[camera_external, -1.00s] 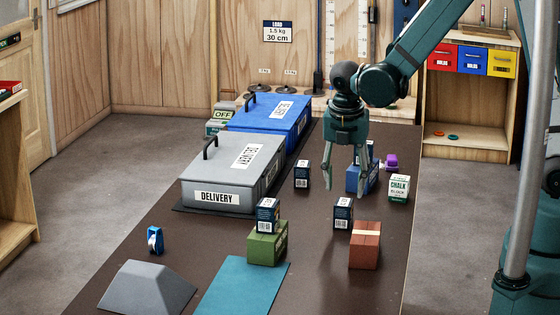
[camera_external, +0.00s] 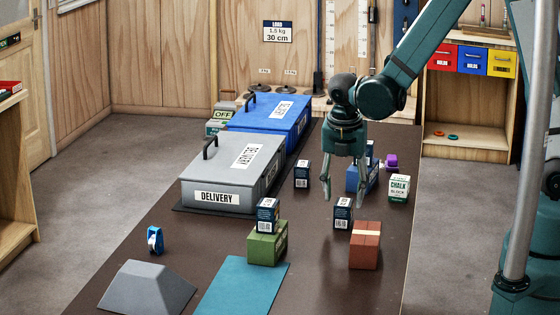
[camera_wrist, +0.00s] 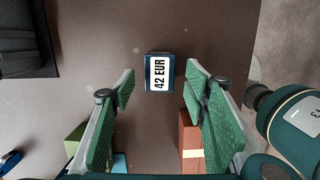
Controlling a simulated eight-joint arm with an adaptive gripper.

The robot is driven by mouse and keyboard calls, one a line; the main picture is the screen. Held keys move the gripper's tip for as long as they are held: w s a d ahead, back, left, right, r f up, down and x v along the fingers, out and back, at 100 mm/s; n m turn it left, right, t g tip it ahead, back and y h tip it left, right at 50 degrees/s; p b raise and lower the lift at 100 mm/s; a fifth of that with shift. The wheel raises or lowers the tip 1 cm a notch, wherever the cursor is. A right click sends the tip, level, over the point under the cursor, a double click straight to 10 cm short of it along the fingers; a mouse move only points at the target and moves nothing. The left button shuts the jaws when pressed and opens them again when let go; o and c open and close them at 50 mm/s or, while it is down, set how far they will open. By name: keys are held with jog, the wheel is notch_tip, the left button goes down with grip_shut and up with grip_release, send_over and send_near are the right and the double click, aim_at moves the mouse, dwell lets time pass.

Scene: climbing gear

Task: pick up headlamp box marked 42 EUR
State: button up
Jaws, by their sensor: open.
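The headlamp box marked 42 EUR (camera_wrist: 160,73) is dark blue with a white label on top. It stands on the dark table, ahead of and between my fingertips in the wrist view. In the external view it appears to be the dark blue box (camera_external: 343,214) behind the reddish-brown block. My gripper (camera_external: 343,202) is open and empty, pointing down above and close to this box; its fingers also show in the wrist view (camera_wrist: 160,90). I cannot tell the exact height gap.
A reddish-brown block (camera_external: 365,246) stands just in front. A similar dark box (camera_external: 268,215) sits on a green block (camera_external: 267,247) to the left; another (camera_external: 302,174) stands behind. A grey DELIVERY case (camera_external: 232,175), blue case (camera_external: 272,125) and chalk box (camera_external: 399,188) are nearby.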

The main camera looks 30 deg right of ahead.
aim_at(344, 202)
jog(key=shift+f, duration=0.15)
jog(key=shift+w+d+f+b, duration=0.15)
jog(key=shift+w+f+b, duration=0.1)
jog(key=shift+f, duration=0.95)
jog(key=shift+w+d+f+b, duration=0.1)
jog(key=shift+f+b, duration=0.15)
jog(key=shift+f, duration=0.95)
jog(key=shift+c, duration=0.2)
jog(key=c, duration=1)
